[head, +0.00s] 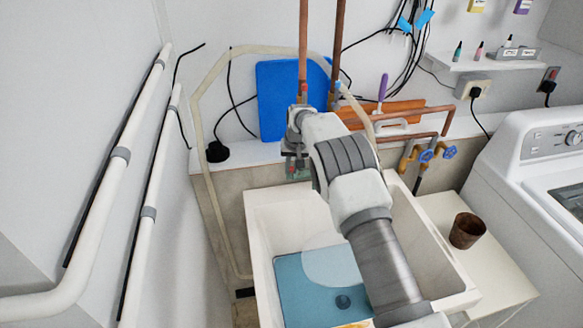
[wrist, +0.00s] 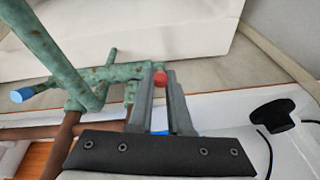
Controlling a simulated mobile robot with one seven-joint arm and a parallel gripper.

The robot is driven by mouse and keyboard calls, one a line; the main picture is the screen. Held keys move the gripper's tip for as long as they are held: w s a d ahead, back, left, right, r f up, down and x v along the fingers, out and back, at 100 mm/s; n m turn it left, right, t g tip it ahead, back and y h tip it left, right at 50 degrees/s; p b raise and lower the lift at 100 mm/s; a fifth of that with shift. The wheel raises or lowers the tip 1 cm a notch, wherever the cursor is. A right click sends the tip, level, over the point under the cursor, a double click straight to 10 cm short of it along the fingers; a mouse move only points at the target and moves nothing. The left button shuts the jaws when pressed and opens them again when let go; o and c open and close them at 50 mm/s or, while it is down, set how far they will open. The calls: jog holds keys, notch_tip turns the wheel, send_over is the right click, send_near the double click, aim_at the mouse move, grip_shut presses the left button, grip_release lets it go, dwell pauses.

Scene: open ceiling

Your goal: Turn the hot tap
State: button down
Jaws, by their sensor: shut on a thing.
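The tap (wrist: 75,78) is a weathered green fitting with a spout running to the upper left in the wrist view. Its hot handle, with a red cap (wrist: 160,79), sits between the fingertips of my gripper (wrist: 157,74), which is shut on it. The cold handle with a blue cap (wrist: 22,95) is at the left, clear of my gripper. In the head view my gripper (head: 294,160) is at the back left of the white sink (head: 262,215). My arm hides most of the tap there; only a bit of green (head: 299,174) shows.
A blue board (head: 283,90) leans on the wall behind my gripper. Copper pipes (head: 303,45) rise close by. A black plug (head: 217,152) lies on the ledge at left. Blue-handled valves (head: 427,155), a brown cup (head: 467,230) and a washing machine (head: 530,150) are at right.

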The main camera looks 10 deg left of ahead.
jog(key=c, duration=0.8)
grip_release()
jog(key=shift+c, duration=0.2)
jog(key=b+v, duration=0.2)
jog(key=v, duration=1.5)
jog(key=shift+r+b, duration=0.15)
jog(key=shift+b, duration=0.15)
jog(key=shift+s+d, duration=0.1)
jog(key=shift+d, duration=0.05)
